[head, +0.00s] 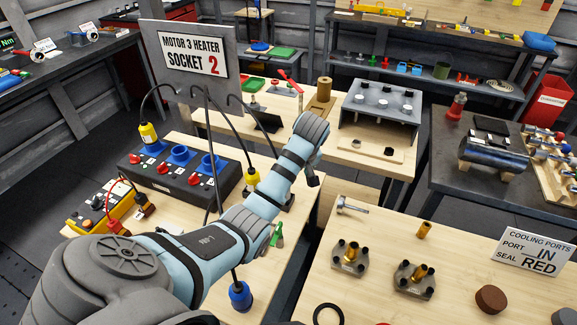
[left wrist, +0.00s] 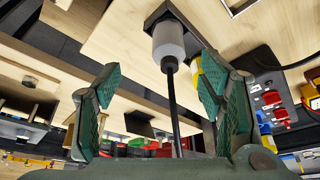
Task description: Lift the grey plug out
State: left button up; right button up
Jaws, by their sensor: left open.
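The grey plug (left wrist: 168,40) is in the left wrist view, seated in a small black base (left wrist: 158,14), with its black cable running between my fingers. My left gripper (left wrist: 155,95) is open, with one green finger on each side of the cable and a little short of the plug body. In the head view my left arm hides the grey plug, and only a bit of green of my left gripper (head: 277,236) shows. The sign reading "Motor 3 heater socket 2" (head: 192,60) stands behind. My right gripper is not in view.
A black socket box (head: 180,172) with blue sockets and red switches stands left of my arm. The right table (head: 385,215) holds metal fittings.

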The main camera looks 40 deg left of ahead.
pick_arm(q)
jog(key=x, duration=0.4)
jog(key=b+x, duration=0.1)
jog(key=x, duration=0.3)
jog(key=s+a+x, duration=0.1)
jog(key=x, duration=0.3)
jog(key=shift+b, duration=0.35)
jog(key=shift+r, duration=0.15)
jog(key=shift+c, duration=0.3)
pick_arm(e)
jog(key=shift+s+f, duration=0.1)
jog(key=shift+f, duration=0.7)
pick_arm(q)
jog(key=c, duration=1.3)
